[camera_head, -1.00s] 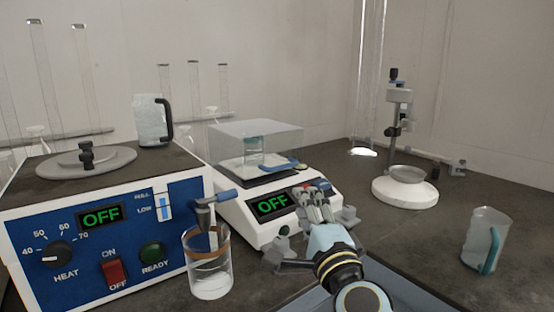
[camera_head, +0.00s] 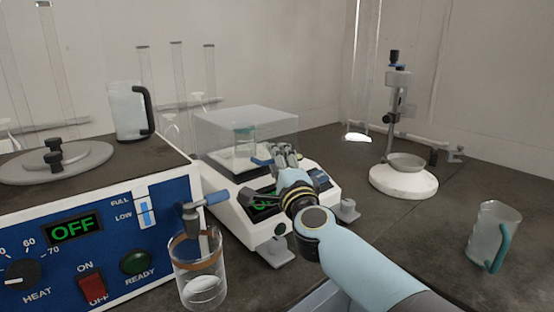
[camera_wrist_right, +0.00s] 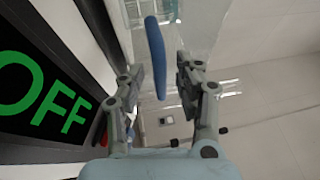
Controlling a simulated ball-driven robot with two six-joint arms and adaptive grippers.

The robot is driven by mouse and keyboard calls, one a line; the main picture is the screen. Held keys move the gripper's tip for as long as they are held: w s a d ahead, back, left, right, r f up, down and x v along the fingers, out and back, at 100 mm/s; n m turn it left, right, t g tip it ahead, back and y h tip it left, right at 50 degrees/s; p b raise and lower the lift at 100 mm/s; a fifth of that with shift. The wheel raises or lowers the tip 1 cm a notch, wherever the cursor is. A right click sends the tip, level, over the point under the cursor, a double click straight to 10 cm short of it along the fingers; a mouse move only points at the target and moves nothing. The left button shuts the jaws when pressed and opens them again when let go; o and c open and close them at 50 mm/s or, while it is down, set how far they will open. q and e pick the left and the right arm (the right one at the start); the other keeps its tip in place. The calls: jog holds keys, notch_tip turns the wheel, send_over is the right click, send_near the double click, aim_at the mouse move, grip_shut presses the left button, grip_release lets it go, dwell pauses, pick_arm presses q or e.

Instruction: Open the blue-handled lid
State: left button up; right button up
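The clear lid (camera_head: 247,122) is a transparent box cover sitting closed on the white machine (camera_head: 243,217). Its blue handle (camera_head: 262,162) is at the front lower edge, partly hidden by my right gripper. My right gripper (camera_head: 287,152) is right at the handle. In the right wrist view the blue handle (camera_wrist_right: 156,57) stands between the two fingers of the right gripper (camera_wrist_right: 168,75). There is a gap on each side, so the gripper is open. A glass jar (camera_head: 245,141) shows under the lid. My left gripper is not in view.
A blue heater box (camera_head: 105,232) with a green OFF display stands left. A beaker (camera_head: 199,270) stands in front of the machine. A white-based stand (camera_head: 403,182) and a clear jug (camera_head: 491,232) are right. The counter between machine and jug is clear except for my arm.

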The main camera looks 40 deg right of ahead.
jog(key=shift+w+d, duration=0.1)
jog(key=shift+w, duration=0.1)
grip_shut()
dwell(0.4)
